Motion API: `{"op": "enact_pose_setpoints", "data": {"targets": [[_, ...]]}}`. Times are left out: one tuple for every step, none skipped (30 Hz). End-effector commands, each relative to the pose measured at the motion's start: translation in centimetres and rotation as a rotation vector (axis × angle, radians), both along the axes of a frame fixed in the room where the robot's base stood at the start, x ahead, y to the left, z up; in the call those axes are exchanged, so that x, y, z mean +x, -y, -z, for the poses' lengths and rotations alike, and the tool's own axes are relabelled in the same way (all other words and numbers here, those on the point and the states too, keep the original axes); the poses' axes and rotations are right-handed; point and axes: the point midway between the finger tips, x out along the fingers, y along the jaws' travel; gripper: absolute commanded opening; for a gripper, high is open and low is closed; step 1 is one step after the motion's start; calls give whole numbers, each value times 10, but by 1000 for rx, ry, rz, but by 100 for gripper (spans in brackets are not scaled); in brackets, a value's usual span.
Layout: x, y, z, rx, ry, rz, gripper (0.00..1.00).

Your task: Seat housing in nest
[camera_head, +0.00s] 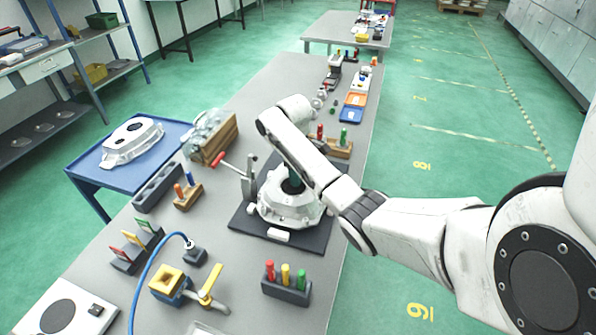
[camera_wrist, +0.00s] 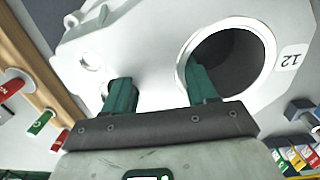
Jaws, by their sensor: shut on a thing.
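A silvery cast housing (camera_head: 283,211) is over the dark fixture plate (camera_head: 253,237) on the long grey bench, and the plate shows around it. I cannot tell whether the housing is fully down in the nest, which it hides. My gripper (camera_head: 293,184) reaches down onto the housing from above. In the wrist view the housing (camera_wrist: 150,45) fills the upper part, with a large round bore and a "12" label. The green fingers (camera_wrist: 160,92) are shut on the housing wall, the right one inside the bore, the left one outside. The fingertips are hidden.
A toggle clamp (camera_head: 248,178) with a red handle stands at the housing's left. A second casting (camera_head: 131,142) lies on the blue cart (camera_head: 88,172). Wooden blocks with pegs (camera_head: 187,193) and a dark block with coloured pegs (camera_head: 286,286) stand nearby.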

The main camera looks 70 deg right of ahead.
Motion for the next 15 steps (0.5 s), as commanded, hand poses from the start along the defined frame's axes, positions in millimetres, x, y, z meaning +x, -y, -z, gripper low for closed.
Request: {"op": "enact_pose_setpoints", "data": {"targets": [[1,1,-3,-4,2,0,0],[1,1,-2,-4,2,0,0],[1,1,-2,-4,2,0,0],[1,1,-2,-4,2,0,0],[1,1,-1,-4,2,0,0],[1,1,0,-4,2,0,0],[1,1,0,-4,2,0,0],[1,1,1,-4,2,0,0],[1,1,1,-4,2,0,0],[1,1,2,-4,2,0,0],[1,1,3,-4,1,0,0],[1,1,3,-4,1,0,0],[1,1,4,-4,1,0,0],[1,1,4,-3,1,0,0],[1,1,5,-3,1,0,0]]}}
